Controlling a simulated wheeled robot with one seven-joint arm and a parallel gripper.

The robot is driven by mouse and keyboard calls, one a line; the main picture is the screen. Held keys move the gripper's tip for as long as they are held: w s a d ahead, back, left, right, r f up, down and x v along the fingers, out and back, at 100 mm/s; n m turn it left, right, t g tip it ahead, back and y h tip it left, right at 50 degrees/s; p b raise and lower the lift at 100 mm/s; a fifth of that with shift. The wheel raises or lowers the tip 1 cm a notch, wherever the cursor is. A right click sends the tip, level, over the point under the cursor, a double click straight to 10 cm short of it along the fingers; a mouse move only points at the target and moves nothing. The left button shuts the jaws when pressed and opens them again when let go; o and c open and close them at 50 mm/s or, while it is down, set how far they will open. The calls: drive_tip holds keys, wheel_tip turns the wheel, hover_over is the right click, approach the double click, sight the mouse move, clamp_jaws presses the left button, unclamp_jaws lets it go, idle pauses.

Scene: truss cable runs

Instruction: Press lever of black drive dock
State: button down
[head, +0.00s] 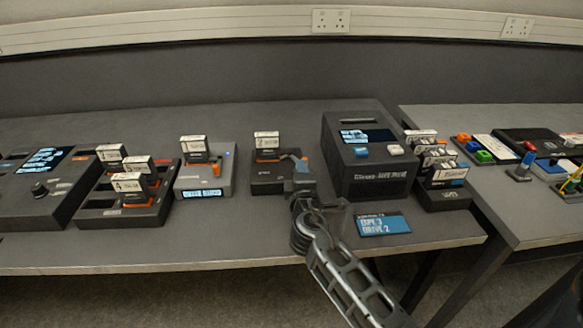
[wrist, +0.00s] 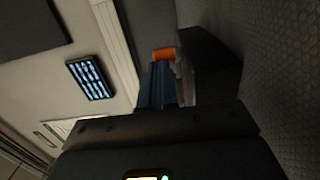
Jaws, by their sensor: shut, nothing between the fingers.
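My gripper is shut and empty, at the dock's right top edge. In the wrist view, an orange piece (wrist: 163,53) is just beyond the tips of my closed fingers (wrist: 161,80). I cannot tell whether the fingers touch it.
A grey dock (head: 206,184) with a drive is on the left, beside a black rack (head: 125,212) of drives. A large black box (head: 368,175) stands close on the right. A label plate (head: 383,224) lies in front of it, and another drive rack (head: 447,194) is farther right.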

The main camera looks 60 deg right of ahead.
drive_tip(key=shift+s+d+n+t+y, duration=0.55)
drive_tip(key=shift+d+n+t, duration=0.15)
drive_tip(key=shift+t, duration=0.2)
drive_tip(key=shift+s+d, duration=0.4)
drive_tip(key=shift+d, duration=0.35)
drive_tip(key=shift+s+d, duration=0.35)
drive_tip(key=shift+d, duration=0.35)
